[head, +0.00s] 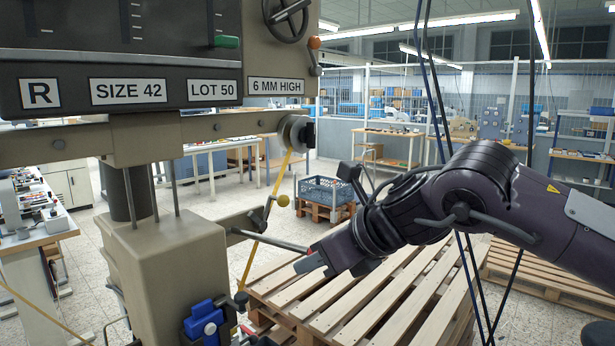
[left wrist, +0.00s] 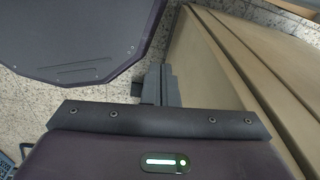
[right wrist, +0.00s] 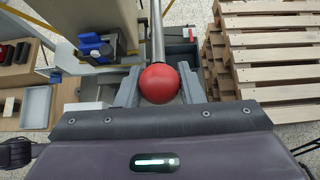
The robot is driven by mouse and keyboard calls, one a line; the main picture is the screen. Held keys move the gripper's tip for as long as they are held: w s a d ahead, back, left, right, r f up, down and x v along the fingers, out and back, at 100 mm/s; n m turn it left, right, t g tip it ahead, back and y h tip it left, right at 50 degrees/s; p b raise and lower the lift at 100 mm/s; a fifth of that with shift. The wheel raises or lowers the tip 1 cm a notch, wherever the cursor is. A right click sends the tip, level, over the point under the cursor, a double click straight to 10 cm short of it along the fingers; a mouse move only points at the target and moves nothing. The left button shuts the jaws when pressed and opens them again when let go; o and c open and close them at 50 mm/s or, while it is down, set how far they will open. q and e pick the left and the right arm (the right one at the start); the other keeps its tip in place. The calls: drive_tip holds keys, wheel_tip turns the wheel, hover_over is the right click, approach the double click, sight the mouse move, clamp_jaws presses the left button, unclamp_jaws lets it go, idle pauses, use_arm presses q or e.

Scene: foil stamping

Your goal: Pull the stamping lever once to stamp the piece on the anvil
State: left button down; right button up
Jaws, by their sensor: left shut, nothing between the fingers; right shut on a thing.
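The stamping press (head: 165,265) stands at the left of the head view, tan with a dark sign panel on top. Its lever (head: 272,241) is a thin metal rod reaching out to the right from the press body. My right gripper (head: 318,262) is shut on the lever's end; in the right wrist view its fingers lie on both sides of a red ball knob (right wrist: 159,84). My left gripper (left wrist: 160,85) shows only in the left wrist view, shut and empty beside a tan surface. I cannot make out the anvil or the piece on it.
A wooden pallet (head: 370,290) lies below my right arm. A blue crate (head: 327,190) sits on a small pallet farther back. A blue device (head: 205,322) is at the press's front. Dark cables hang at the right. A bench (head: 35,238) stands at the far left.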

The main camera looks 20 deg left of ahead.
drive_tip(key=shift+w+a+r+p, duration=0.15)
drive_tip(key=shift+a+r+p, duration=0.05)
drive_tip(key=shift+r+p, duration=1.15)
drive_tip(key=shift+w+a+r+p, duration=0.15)
drive_tip(key=shift+r+p, duration=0.85)
drive_tip(key=shift+r, duration=0.55)
drive_tip(key=r+p, duration=0.1)
drive_tip(key=a+r+p, duration=0.1)
drive_tip(key=r+p, duration=0.1)
drive_tip(key=shift+w+r, duration=0.15)
drive_tip(key=shift+r, duration=0.1)
drive_tip(key=r+p, duration=0.1)
drive_tip(key=a+r+p, duration=0.1)
drive_tip(key=r+p, duration=0.1)
drive_tip(key=shift+w+a+p, duration=0.25)
drive_tip(key=shift+w+p, duration=0.05)
drive_tip(key=shift+w, duration=0.05)
drive_tip(key=o, duration=0.7)
drive_tip(key=shift+r, duration=0.1)
drive_tip(key=o, duration=0.5)
drive_tip(key=shift+s+d, duration=0.15)
drive_tip(key=shift+f, duration=0.2)
